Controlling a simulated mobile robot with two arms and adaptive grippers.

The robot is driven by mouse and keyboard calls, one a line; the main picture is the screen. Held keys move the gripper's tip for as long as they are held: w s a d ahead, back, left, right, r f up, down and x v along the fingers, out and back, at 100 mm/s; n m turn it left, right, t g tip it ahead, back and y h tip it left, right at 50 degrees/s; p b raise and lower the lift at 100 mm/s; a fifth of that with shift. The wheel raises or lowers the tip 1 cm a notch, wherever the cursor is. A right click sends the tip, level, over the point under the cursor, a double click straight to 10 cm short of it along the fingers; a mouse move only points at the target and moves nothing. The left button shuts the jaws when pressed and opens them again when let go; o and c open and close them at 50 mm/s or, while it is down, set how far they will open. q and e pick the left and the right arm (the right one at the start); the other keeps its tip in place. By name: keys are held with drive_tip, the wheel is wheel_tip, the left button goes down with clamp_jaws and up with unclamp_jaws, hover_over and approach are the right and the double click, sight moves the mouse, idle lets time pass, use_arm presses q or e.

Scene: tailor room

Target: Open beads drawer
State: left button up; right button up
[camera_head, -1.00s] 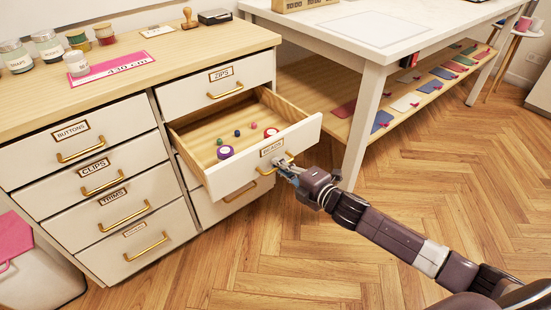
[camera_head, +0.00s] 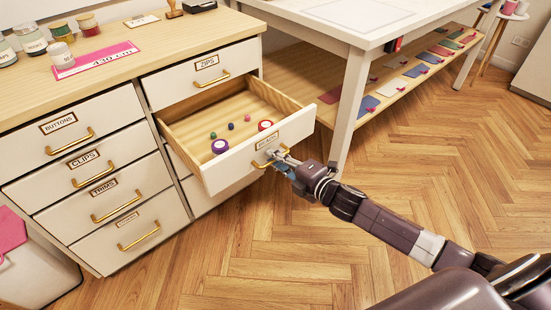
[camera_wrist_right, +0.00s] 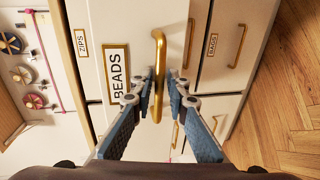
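The beads drawer (camera_head: 215,180), white with a BEADS label and a brass handle, stands well out from the cabinet, below the closed zips drawer (camera_head: 180,85). Inside are a purple-rimmed round item (camera_head: 219,146), a red-rimmed one (camera_head: 265,125) and several small beads. My right gripper (camera_head: 277,158) is at the drawer's handle. In the right wrist view, the fingers of my right gripper (camera_wrist_right: 160,78) lie close on both sides of the brass handle (camera_wrist_right: 158,50), apparently shut on it. My left gripper is not in view.
Closed drawers labelled buttons (camera_head: 70,137), clips and trims are on the left. Jars and a pink card (camera_head: 95,60) stand on the cabinet top. A white table (camera_head: 330,32) with a low shelf stands to the right. The wooden floor (camera_head: 270,250) in front is clear.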

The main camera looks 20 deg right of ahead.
drive_tip(key=v, duration=1.2)
idle(0.6)
